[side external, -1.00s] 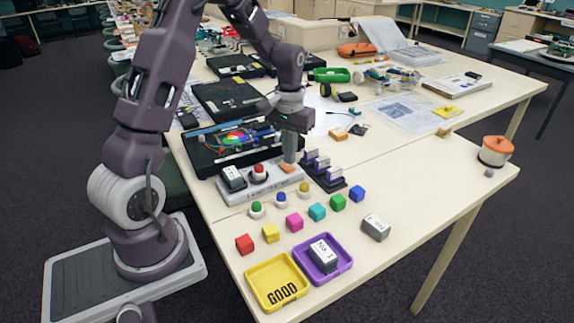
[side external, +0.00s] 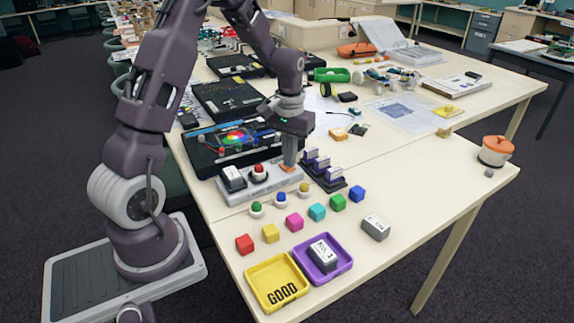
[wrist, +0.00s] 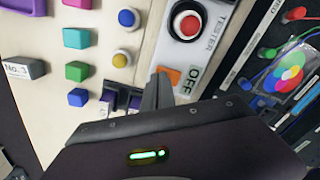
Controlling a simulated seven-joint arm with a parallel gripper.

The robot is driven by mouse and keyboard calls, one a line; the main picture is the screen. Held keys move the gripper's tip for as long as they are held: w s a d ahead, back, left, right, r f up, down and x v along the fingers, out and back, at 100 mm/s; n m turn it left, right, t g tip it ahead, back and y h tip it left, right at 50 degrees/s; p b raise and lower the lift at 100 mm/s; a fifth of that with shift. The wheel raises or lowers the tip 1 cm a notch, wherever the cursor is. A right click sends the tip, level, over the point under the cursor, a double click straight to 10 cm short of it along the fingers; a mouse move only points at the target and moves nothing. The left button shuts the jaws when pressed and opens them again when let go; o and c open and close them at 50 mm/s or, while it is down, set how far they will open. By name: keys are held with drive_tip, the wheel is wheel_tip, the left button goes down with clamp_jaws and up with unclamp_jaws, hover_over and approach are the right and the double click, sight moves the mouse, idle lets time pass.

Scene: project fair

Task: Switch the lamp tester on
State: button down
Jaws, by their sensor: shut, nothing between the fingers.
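The lamp tester (side external: 262,189) is a long pale base on the table. It carries a white and dark block (side external: 233,178), a red lamp (side external: 259,171) and an orange switch (side external: 286,169). In the wrist view the red lamp (wrist: 187,22) sits in a white ring, and the word OFF shows beside the orange switch (wrist: 173,74). My gripper (side external: 289,163) is shut and empty, pointing down at the switch end of the tester. In the wrist view its fingertips (wrist: 158,82) are close beside the switch and hide part of it. I cannot tell whether they touch it.
A dark rack with purple-and-white pieces (side external: 337,186) stands right beside the tester. A black case (side external: 212,154) with a colour disc lies behind it. Coloured cubes, round buttons, a yellow tray (side external: 258,272) and a purple tray (side external: 341,262) lie in front.

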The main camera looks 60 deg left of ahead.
drive_tip(key=shift+f, duration=0.4)
drive_tip(key=shift+r, duration=3.5)
drive_tip(key=s+d+r+m+t, duration=0.2)
drive_tip(key=s+d+r+m, duration=0.1)
drive_tip(key=s+d+r, duration=0.55)
drive_tip(key=s+d+r+m+t, duration=0.3)
drive_tip(key=s+d, duration=0.6)
drive_tip(key=s, duration=0.4)
drive_tip(key=shift+d+r+t, duration=0.2)
drive_tip(key=shift+t, duration=0.1)
